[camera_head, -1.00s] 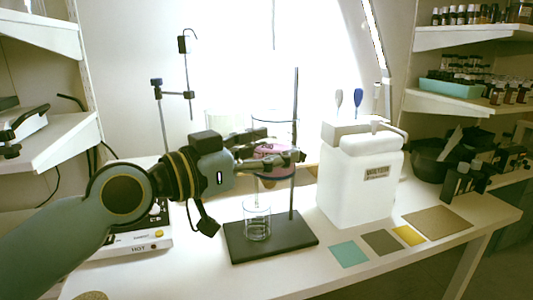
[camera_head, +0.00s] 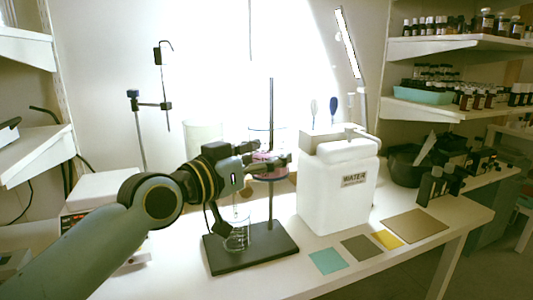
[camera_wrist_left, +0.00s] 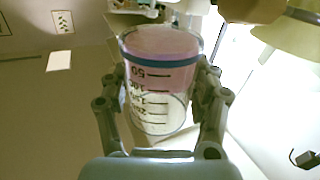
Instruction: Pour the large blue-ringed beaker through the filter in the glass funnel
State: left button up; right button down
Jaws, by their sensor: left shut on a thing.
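The large blue-ringed beaker (camera_wrist_left: 162,80) holds pink liquid and has black graduation marks in the left wrist view, with its blue ring at the upper part of that picture. My left gripper (camera_head: 274,166) is shut on it, one finger on each side. In the head view the beaker's pink part (camera_head: 268,158) shows between the fingers, close beside the stand's rod; its tilt is hard to tell. The glass funnel and filter are mostly hidden behind the gripper and beaker. A clear receiving beaker (camera_head: 237,236) stands on the dark stand base (camera_head: 252,254). My right gripper is not in view.
A white water container (camera_head: 338,195) stands just right of the stand. Colour squares, including a teal one (camera_head: 328,261), lie along the front right. Another stand with a clamp (camera_head: 152,105) is at the back left. Bottle shelves (camera_head: 455,105) line the right wall.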

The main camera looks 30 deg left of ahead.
aim_at(253, 135)
pick_arm(q)
jog(key=shift+w+a+r+n+p, duration=0.1)
jog(key=shift+a+r+n+p, duration=0.1)
jog(key=shift+r+n+p, duration=0.3)
jog(key=shift+w+a+f+n+p, duration=0.2)
jog(key=shift+a+f+n+p, duration=0.25)
jog(key=shift+n+p, duration=0.35)
jog(key=shift+a+n+p, duration=0.15)
jog(key=shift+n+p, duration=0.15)
jog(key=shift+w+a+r+n+g+p, duration=0.2)
jog(key=shift+a+r+n+g+p, duration=0.15)
jog(key=shift+n+p, duration=0.4)
jog(key=shift+w+a+r+n+p, duration=0.1)
jog(key=shift+a+r+n+p, duration=0.2)
jog(key=shift+r+p, duration=0.45)
jog(key=shift+w+a+r+n+p, duration=0.15)
jog(key=shift+r+n+p, duration=0.25)
jog(key=shift+p, duration=0.6)
jog(key=shift+a+r+n+g+h+p, duration=0.1)
jog(key=shift+n+g+h+p, duration=0.05)
jog(key=shift+n+p, duration=0.6)
jog(key=shift+r+n+g+h+p, duration=0.1)
jog(key=shift+n+h+p, duration=0.05)
jog(key=shift+n+p, duration=0.5)
jog(key=shift+f+n, duration=0.25)
jog(key=shift+n, duration=0.5)
